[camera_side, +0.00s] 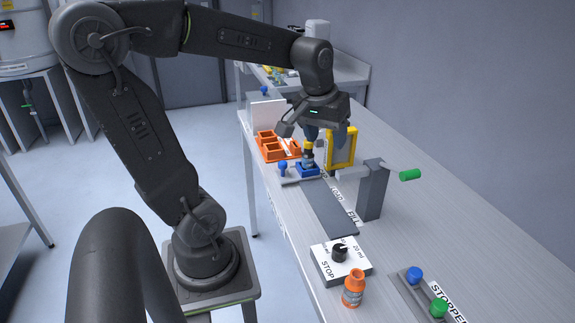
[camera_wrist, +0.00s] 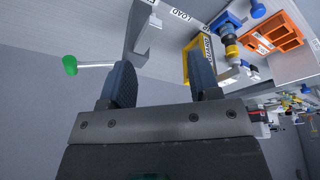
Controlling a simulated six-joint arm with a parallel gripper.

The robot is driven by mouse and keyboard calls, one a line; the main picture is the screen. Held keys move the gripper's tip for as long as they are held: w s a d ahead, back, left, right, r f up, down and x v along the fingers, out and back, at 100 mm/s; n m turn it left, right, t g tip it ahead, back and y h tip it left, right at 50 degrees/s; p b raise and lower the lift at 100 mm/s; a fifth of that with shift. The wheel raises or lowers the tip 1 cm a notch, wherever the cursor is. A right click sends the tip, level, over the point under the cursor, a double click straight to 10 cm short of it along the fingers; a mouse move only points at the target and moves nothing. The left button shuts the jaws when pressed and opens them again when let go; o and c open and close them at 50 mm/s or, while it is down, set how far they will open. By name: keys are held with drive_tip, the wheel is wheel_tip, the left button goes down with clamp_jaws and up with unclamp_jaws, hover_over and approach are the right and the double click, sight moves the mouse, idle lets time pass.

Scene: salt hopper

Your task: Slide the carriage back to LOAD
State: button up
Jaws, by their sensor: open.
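The carriage (camera_side: 307,169) is a blue block at the far end of a dark grey track (camera_side: 328,207). A small bottle (camera_side: 308,152) with a yellow top stands in it. A blue knob (camera_side: 283,167) sits just left of the carriage. The LOAD label (camera_side: 337,194) lies beside the track, nearer the camera than the carriage. My gripper (camera_side: 328,138) is open and empty, above and near the bottle. In the wrist view, the yellow bottle top (camera_wrist: 232,50) lies outside the gap between my fingers (camera_wrist: 160,68), to the right of the right finger.
A grey post (camera_side: 372,192) with a green-ended lever (camera_side: 410,175) rises beside the track. An orange tray (camera_side: 268,150) is at left. A STOP dial box (camera_side: 325,265) and an orange bottle (camera_side: 353,291) are in front.

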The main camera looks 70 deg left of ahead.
drive_tip(key=w+a+f+n+g, duration=0.15)
drive_tip(key=a+n, duration=0.35)
drive_tip(key=a, duration=0.6)
drive_tip(key=n+g+h, duration=0.1)
drive_tip(key=n+g, duration=0.1)
drive_tip(key=n, duration=0.3)
hover_over(283, 163)
wheel_tip(283, 163, down, 6)
drive_tip(key=shift+t, duration=0.25)
wheel_tip(283, 163, down, 12)
drive_tip(key=shift+a+f, duration=0.15)
drive_tip(key=shift+f, duration=0.1)
drive_tip(key=shift+c, duration=0.4)
clamp_jaws()
